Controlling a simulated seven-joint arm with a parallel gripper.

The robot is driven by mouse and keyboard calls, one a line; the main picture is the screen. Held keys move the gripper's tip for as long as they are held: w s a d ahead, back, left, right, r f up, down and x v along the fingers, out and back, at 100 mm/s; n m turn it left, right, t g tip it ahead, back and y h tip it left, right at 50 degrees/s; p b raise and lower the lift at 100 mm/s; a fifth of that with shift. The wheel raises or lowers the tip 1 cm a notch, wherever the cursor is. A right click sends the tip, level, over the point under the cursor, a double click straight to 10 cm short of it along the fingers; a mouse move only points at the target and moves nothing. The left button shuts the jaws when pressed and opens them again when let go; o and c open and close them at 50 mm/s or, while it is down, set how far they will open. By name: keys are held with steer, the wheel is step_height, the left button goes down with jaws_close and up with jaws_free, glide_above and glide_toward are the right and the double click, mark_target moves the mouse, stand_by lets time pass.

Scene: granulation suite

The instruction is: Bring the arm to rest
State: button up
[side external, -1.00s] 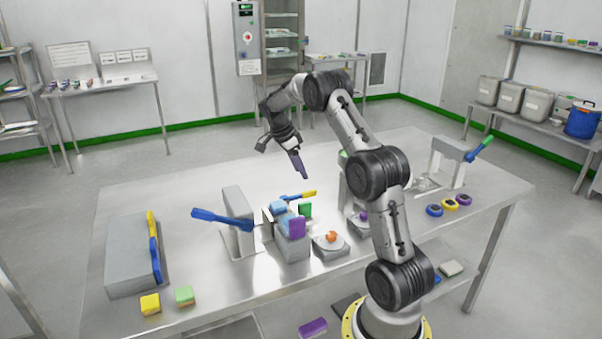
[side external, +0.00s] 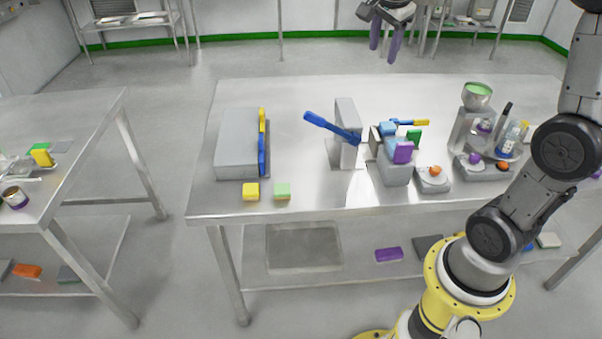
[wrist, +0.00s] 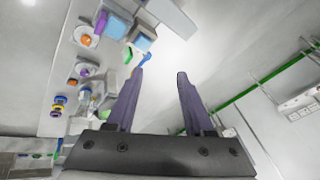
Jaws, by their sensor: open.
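My arm stands at the right of the side view, on a yellow base ring. It reaches up past the top and right edges, so its upper part is cut off. My gripper (side external: 384,52) hangs at the top of the side view, with two purple fingers pointing down. It looks high above the far side of the steel table (side external: 290,100). In the wrist view my gripper (wrist: 160,73) shows its fingers apart, with nothing between them. The table and its items lie to the left of the fingers there.
On the table are a grey box (side external: 238,150) with yellow and blue handles, a blue-levered stand (side external: 347,130), a block holder (side external: 396,172) and a steel bowl (side external: 477,95). The table's back left is clear.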

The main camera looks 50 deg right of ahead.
steer(key=s+a+n+t+y, duration=0.2)
steer(key=s+a+n+t, duration=0.1)
steer(key=s+a+n, duration=0.85)
steer(key=s+a+f+n+y, duration=0.2)
steer(key=s+a+f+n, duration=0.4)
steer(key=n, duration=0.3)
steer(key=shift+s+a+f, duration=0.3)
steer(key=shift+s+f, duration=0.3)
steer(key=shift+f, duration=0.15)
stand_by(0.5)
